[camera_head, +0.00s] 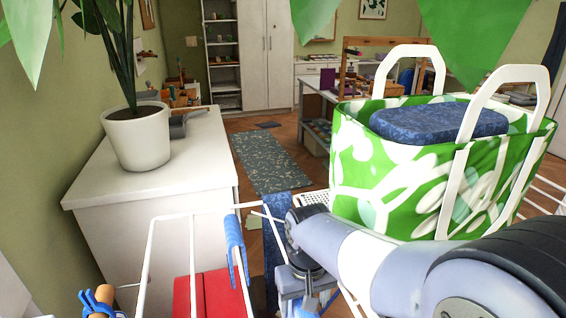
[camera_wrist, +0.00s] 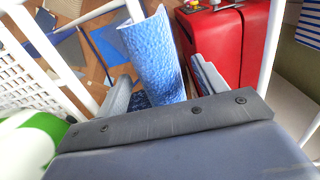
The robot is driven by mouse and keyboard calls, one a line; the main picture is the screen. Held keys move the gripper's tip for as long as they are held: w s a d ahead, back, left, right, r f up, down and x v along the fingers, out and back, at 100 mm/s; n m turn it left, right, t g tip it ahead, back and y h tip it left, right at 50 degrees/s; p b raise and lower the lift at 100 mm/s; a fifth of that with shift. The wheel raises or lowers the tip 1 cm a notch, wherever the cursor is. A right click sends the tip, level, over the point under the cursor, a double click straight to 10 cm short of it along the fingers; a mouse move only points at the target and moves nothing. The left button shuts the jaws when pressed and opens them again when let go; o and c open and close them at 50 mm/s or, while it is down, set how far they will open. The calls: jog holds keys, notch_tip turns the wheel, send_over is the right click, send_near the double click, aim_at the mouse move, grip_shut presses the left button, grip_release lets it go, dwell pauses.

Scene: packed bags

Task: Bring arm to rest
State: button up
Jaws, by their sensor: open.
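My arm reaches in from the lower right of the head view, and my gripper (camera_head: 303,292) hangs at its end, pointing down over the white wire frame (camera_head: 190,217). In the wrist view my gripper (camera_wrist: 162,84) is open, with one finger on each side of a blue textured roll (camera_wrist: 154,55). I cannot tell whether the roll is between the fingers or below them; the fingers are not closed on it. A green and white bag (camera_head: 400,180) stands upright beside my arm with a blue textured bundle (camera_head: 436,121) in its top.
A red case (camera_wrist: 228,45) lies close to the right finger; red also shows inside the wire frame. A blue cloth (camera_head: 236,245) hangs on the wire rail. A white cabinet (camera_head: 150,200) with a potted plant (camera_head: 136,137) stands left. Open floor with a rug (camera_head: 270,160) lies beyond.

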notch_tip(320, 180, up, 18)
jog(key=p, duration=1.1)
jog(key=shift+f+p, duration=0.15)
jog(key=shift+p, duration=0.2)
jog(key=shift+d, duration=0.1)
